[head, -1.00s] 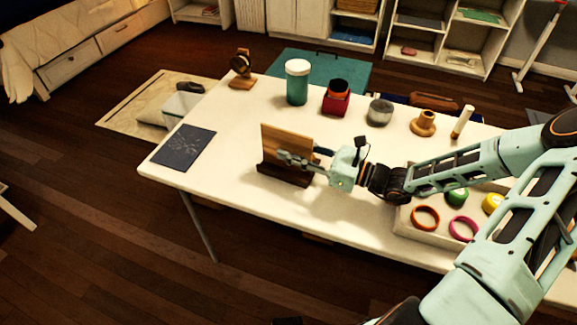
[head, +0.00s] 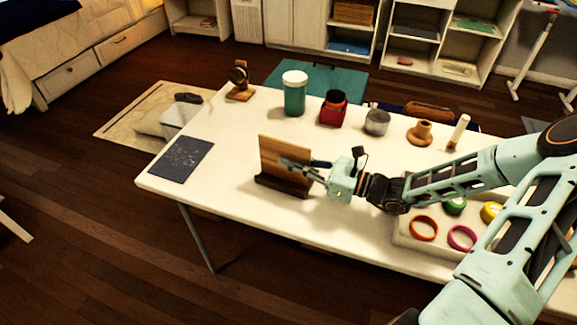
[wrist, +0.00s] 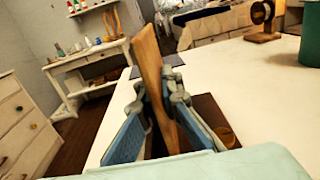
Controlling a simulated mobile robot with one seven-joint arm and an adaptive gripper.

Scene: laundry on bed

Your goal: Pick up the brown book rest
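The brown book rest stands upright on the white table, a light wooden back board (head: 272,153) on a dark base (head: 284,186). My gripper (head: 292,165) reaches it from the right at mid-height. In the wrist view the board (wrist: 150,60) runs upright between the two blue-padded fingers of my gripper (wrist: 158,95). One finger is on each side, and the tips appear to press against the board. The base (wrist: 212,112) shows behind the right finger and appears to rest on the table. Part of the board's lower face is hidden by the fingers.
On the white table (head: 225,195), a dark flat book (head: 181,160) lies left. A teal jar (head: 294,97), red box (head: 333,113), grey tin (head: 376,122) and wooden holder (head: 419,133) stand behind. A tray (head: 405,234) with coloured rings lies right, under my arm.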

